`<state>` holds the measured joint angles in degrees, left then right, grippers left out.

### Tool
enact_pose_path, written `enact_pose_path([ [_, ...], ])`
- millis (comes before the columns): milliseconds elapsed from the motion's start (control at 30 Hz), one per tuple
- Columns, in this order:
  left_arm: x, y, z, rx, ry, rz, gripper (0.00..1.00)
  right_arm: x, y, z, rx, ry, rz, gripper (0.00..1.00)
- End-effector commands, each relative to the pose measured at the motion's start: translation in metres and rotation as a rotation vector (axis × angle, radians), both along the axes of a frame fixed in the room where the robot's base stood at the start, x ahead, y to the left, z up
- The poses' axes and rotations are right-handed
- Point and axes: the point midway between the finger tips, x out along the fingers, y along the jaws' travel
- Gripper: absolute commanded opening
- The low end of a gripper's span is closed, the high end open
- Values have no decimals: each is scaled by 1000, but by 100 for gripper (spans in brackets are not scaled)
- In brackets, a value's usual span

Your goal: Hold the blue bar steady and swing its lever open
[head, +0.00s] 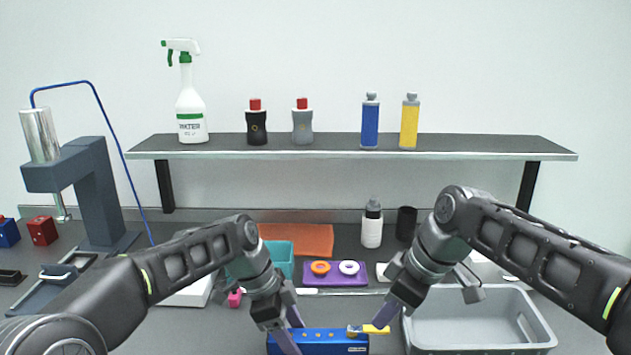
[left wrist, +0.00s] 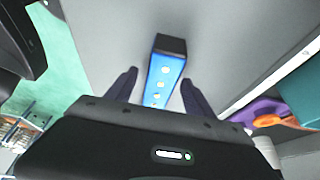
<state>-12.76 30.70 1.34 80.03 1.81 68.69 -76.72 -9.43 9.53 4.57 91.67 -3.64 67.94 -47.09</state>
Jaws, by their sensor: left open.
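The blue bar (head: 312,343) lies on the table at the bottom centre of the head view, with small yellow dots on top. Its yellow lever (head: 376,329) is pivoted near the bar's right end and sticks out past it to the right. My left gripper (head: 291,333) is open around the bar's left part. In the left wrist view the bar (left wrist: 164,72) lies between the spread fingers, with gaps at both sides. My right gripper (head: 386,313) is at the lever's free end. Its fingers overlap, so its opening and any contact are unclear.
A grey bin (head: 540,332) stands close to the right of the bar. Behind are a purple tray (head: 335,281) with two rings, a teal bin (head: 279,256) and an orange mat (head: 310,238). A shelf (head: 350,154) with bottles spans the back. A press (head: 95,200) stands at left.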

Motion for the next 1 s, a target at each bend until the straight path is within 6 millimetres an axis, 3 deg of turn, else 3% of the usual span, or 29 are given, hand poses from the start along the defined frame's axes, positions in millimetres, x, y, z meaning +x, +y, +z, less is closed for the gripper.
enact_pose_path([
  [267,1,3,8,-1,-2,1,61,0,0,0,0,0,0,0],
  [700,1,27,65,-1,-2,0,61,0,0,0,0,0,0,0],
  [1000,0,29,69,0,0,0,61,0,0,0,0,0,0,0],
])
